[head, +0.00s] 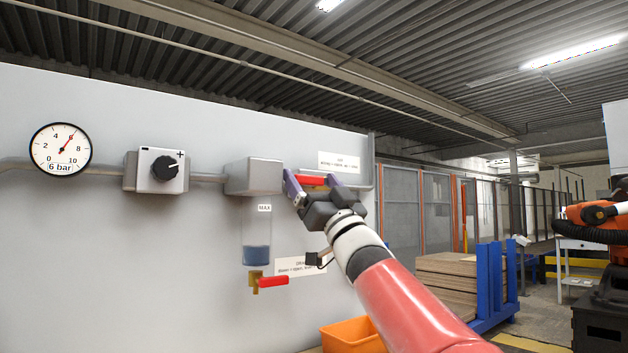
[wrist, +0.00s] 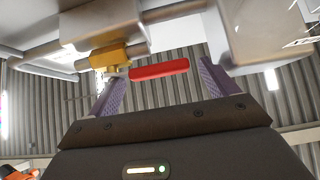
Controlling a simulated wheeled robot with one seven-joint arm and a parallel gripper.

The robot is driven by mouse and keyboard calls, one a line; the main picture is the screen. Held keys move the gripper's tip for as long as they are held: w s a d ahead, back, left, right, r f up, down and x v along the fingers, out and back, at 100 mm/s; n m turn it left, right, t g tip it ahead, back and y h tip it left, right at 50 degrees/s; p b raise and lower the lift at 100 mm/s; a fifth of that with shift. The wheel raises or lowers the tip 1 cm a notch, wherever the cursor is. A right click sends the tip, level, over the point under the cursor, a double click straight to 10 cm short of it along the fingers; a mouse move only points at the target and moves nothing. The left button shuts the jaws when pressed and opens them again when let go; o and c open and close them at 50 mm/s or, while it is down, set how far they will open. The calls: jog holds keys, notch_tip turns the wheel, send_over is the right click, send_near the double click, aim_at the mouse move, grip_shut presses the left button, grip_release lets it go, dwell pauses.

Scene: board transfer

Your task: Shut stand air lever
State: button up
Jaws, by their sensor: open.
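The red air lever (head: 312,180) lies roughly level, along the line of the pipe, at the right of the wall panel. In the wrist view the red lever (wrist: 158,69) reaches out from a brass valve body (wrist: 108,58). My gripper (head: 313,184) is open at the lever, one finger to each side of it. In the wrist view the lever spans part of the gap between the fingertips of my gripper (wrist: 161,80); I see no clear contact. The gripper body hides part of the area below the lever in the head view.
A second red lever (head: 273,282) sits under the filter bowl (head: 257,236). Left are a gauge (head: 61,150) reading about 6 bar and a regulator knob (head: 165,167). An orange bin (head: 352,335) stands below. A board stack (head: 458,290) on a blue rack stands right.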

jog(key=c, duration=1.4)
